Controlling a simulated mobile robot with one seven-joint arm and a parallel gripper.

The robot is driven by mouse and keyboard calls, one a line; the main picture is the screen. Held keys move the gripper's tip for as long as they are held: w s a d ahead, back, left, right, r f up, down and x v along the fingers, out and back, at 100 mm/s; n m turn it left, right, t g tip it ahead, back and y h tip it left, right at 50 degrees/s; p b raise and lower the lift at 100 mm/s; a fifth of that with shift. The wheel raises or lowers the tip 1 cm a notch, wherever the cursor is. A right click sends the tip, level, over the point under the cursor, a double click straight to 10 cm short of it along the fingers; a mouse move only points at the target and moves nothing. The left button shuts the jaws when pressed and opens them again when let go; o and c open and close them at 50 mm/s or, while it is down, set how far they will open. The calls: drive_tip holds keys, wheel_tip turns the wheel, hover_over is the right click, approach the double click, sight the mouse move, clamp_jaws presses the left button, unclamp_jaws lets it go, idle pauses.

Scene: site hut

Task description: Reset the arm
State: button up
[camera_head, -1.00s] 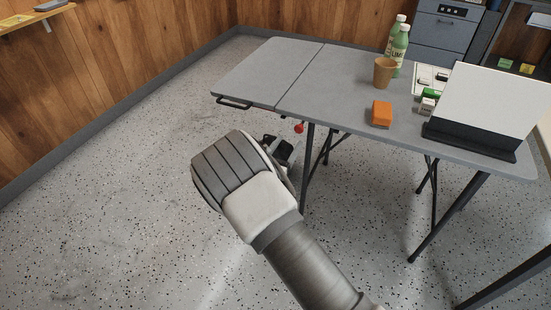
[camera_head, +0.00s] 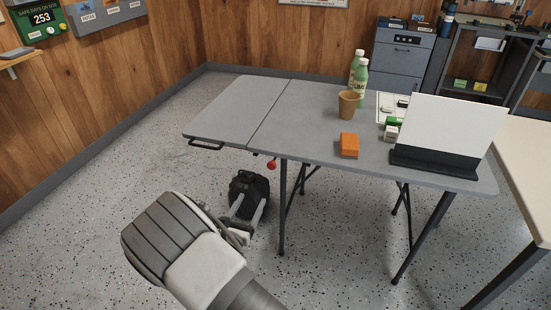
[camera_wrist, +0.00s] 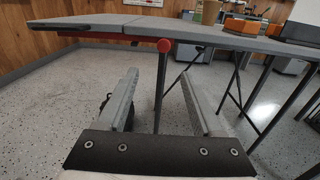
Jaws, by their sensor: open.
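My gripper (camera_head: 248,207) is in front of the grey folding table (camera_head: 225,105), below the level of its top. In the wrist view its two fingers (camera_wrist: 158,78) are spread wide with nothing between them. The table's underside and legs show beyond the fingertips. A red knob (camera_head: 271,164) sits under the table's front edge. It also shows in the wrist view (camera_wrist: 165,45), above the gap between the fingers.
A black object (camera_head: 249,183) is on the floor beyond my gripper. On the table are an orange block (camera_head: 349,145), a brown cup (camera_head: 348,105), green bottles (camera_head: 360,78) and a white panel (camera_head: 455,125). Another table (camera_head: 530,160) stands at right. Floor at left is clear.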

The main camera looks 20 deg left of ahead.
drive_tip(key=shift+r, duration=0.1)
drive_tip(key=w+d+r+m+g+h, duration=0.2)
drive_tip(key=d+r+m+g+h, duration=0.15)
drive_tip(key=d+r+m, duration=0.4)
drive_tip(key=w+d+r+m+g+h, duration=0.15)
drive_tip(key=d+r+m+h, duration=0.3)
drive_tip(key=d, duration=0.55)
drive_tip(key=s+d+r+m+g, duration=0.4)
drive_tip(key=s+d+m+g, duration=0.15)
drive_tip(key=d, duration=0.35)
drive_tip(key=s+d+r+m+g, duration=0.4)
drive_tip(key=s+d+m, duration=0.15)
drive_tip(key=d, duration=0.35)
drive_tip(key=s+d+r+m+t+y, duration=0.1)
drive_tip(key=s+r+m+y, duration=0.25)
drive_tip(key=s+m, duration=0.3)
drive_tip(key=s+d+r+m+t+y, duration=0.1)
drive_tip(key=s+r+m+y, duration=0.2)
drive_tip(key=s+m+y, duration=0.4)
wheel_tip(320, 180, up, 20)
drive_tip(key=s+h+p, duration=0.1)
drive_tip(key=h+p, duration=0.1)
drive_tip(key=p, duration=1.7)
drive_tip(key=shift+s+a+f+n, duration=0.2)
drive_tip(key=shift+s+a+n, duration=0.15)
drive_tip(key=shift+n, duration=0.1)
